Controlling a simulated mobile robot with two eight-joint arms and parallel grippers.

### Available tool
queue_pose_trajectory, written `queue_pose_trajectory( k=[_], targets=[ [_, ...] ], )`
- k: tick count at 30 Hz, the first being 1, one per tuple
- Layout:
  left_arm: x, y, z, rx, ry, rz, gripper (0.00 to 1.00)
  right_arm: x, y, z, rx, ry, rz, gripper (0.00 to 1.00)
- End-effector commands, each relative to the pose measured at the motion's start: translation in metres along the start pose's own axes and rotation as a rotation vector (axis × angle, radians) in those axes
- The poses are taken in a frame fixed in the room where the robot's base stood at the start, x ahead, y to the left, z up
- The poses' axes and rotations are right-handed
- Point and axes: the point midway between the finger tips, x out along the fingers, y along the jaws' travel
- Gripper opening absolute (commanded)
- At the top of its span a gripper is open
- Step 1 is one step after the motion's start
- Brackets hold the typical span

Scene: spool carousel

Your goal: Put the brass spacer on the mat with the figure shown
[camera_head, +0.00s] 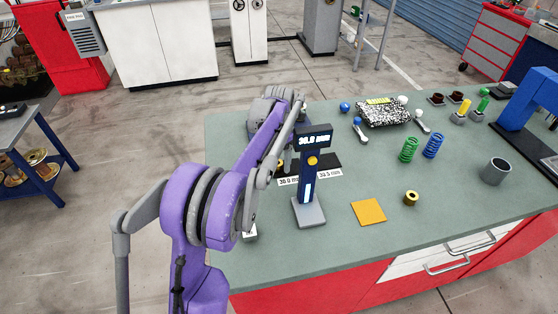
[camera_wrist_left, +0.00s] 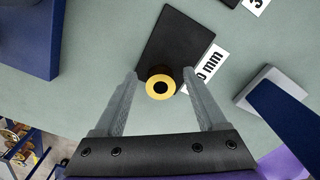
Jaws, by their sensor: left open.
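My left gripper (camera_wrist_left: 160,76) is open, its fingers on either side of a brass spacer (camera_wrist_left: 160,86) with a dark centre; I cannot tell if they touch it. The spacer is at the end of a black mat (camera_wrist_left: 172,40) beside a label partly hidden, ending in "0 mm". In the head view the spacer (camera_head: 281,166) is mostly hidden by my arm. Two black mats there carry labels, "30.0 mm" (camera_head: 289,181) and apparently "30.5 mm" (camera_head: 330,174). A blue gauge (camera_head: 308,185) has a lit display, perhaps 30.0 mm; its second digit is unclear. My right gripper is not in view.
A brass ring (camera_head: 411,198) and an orange square (camera_head: 369,211) lie on the green bench (camera_head: 340,255). A grey cup (camera_head: 496,171), green spring (camera_head: 409,150) and blue spring (camera_head: 433,146) stand to the right. A speckled block (camera_head: 383,112) is behind.

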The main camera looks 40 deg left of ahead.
Motion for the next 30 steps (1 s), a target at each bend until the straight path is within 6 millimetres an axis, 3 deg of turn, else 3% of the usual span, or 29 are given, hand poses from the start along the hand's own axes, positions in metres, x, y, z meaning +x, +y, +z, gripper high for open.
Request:
queue_pose_trajectory(
  k=[16, 21, 30],
  targets=[
    [-0.104, 0.000, 0.000, 0.000, 0.000, 0.000, 0.74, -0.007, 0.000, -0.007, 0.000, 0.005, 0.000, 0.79],
    [-0.116, 0.000, 0.000, 0.000, 0.000, 0.000, 0.74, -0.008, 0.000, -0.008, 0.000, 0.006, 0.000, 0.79],
    [-0.118, 0.000, 0.000, 0.000, 0.000, 0.000, 0.74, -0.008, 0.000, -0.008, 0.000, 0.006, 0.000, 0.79]
  ],
)
